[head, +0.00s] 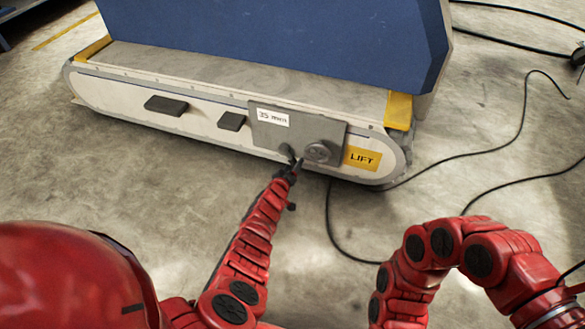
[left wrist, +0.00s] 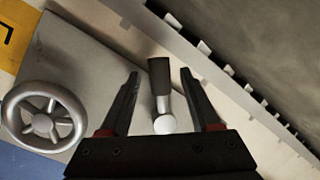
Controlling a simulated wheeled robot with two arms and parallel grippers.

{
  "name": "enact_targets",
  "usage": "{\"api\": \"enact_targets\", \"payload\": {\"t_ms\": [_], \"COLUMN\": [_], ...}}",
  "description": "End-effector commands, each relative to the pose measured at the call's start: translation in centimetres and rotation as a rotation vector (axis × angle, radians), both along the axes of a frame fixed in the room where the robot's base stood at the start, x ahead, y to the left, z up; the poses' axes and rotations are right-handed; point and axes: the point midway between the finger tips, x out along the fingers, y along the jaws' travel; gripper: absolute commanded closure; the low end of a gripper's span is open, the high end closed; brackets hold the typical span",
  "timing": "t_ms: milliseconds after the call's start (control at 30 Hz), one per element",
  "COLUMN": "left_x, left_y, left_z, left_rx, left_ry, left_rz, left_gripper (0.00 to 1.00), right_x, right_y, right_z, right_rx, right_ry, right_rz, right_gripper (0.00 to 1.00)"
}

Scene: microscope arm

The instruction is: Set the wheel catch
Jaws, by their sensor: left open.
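A small lever (left wrist: 159,76), which looks like the wheel catch, has a dark block and a pale metal rod with a round end in the left wrist view. It sits on the grey plate (head: 271,131) beside the metal handwheel (head: 317,152). The spoked handwheel also shows at the left of the left wrist view (left wrist: 42,118). My left gripper (head: 291,170) is at the plate's lower edge. Its open fingers (left wrist: 160,75) stand on either side of the lever, with gaps visible on both sides. My right arm shows at the right, but its gripper is out of view.
The plate is on the side of a low, pale base (head: 205,62) under a blue body (head: 300,30). Two dark blocks (head: 166,105) stick out to the left. A yellow LIFT label (head: 361,158) is to the right. Black cables (head: 480,152) lie on the floor.

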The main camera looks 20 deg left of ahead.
Motion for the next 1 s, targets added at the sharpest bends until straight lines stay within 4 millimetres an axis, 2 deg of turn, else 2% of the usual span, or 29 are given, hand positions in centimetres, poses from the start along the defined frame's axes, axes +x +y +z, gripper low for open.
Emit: {"api": "enact_targets", "payload": {"t_ms": [67,433,1000], "left_x": [0.00,0.00,0.00], "left_y": [0.01,0.02,0.02], "left_z": [0.03,0.02,0.02], "left_rx": [0.000,0.000,0.000], "left_ry": [0.000,0.000,0.000], "left_rz": [0.000,0.000,0.000], "left_gripper": [0.37,1.00,1.00], "right_x": [0.00,0.01,0.02], "right_y": [0.01,0.02,0.02], "right_z": [0.04,0.04,0.06], "right_rx": [0.000,-0.001,-0.001], "right_ry": [0.000,-0.001,0.000], "right_rz": [0.000,0.001,0.001], "right_gripper": [0.50,0.50,0.50]}}
